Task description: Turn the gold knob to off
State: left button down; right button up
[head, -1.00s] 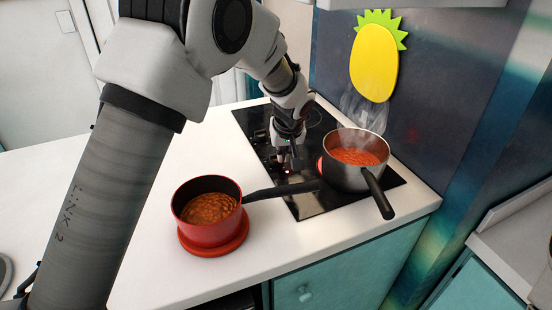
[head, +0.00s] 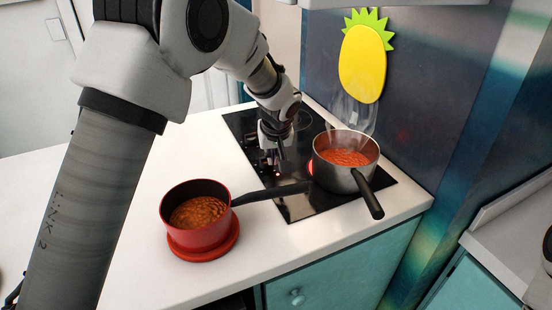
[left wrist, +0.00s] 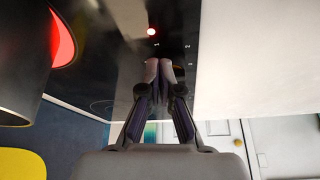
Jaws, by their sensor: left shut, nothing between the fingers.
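The black cooktop (head: 298,209) is set into the white counter, and a burner glows red under the steel pot. My left gripper (head: 277,169) points down at the cooktop's left part, its fingers shut and empty. In the left wrist view my left gripper's closed fingertips (left wrist: 159,64) are over or near the black glass. My right gripper is not in view.
The steel pot (head: 355,180) of steaming red sauce stands right of my gripper. A red pot (head: 200,236) of brown food stands on a red trivet (head: 226,248), its dark handle reaching over the cooktop. A yellow pineapple board (head: 362,65) hangs behind.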

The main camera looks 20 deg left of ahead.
pick_arm(q)
jog(key=r, duration=0.3)
jog(key=s+r, duration=0.1)
jog(key=r, duration=0.1)
jog(key=shift+a, duration=0.4)
jog(key=s+d+r, duration=0.2)
jog(key=d+r, duration=0.1)
jog(key=r, duration=0.3)
jog(key=shift+s+d, duration=0.15)
jog(key=shift+s, duration=0.2)
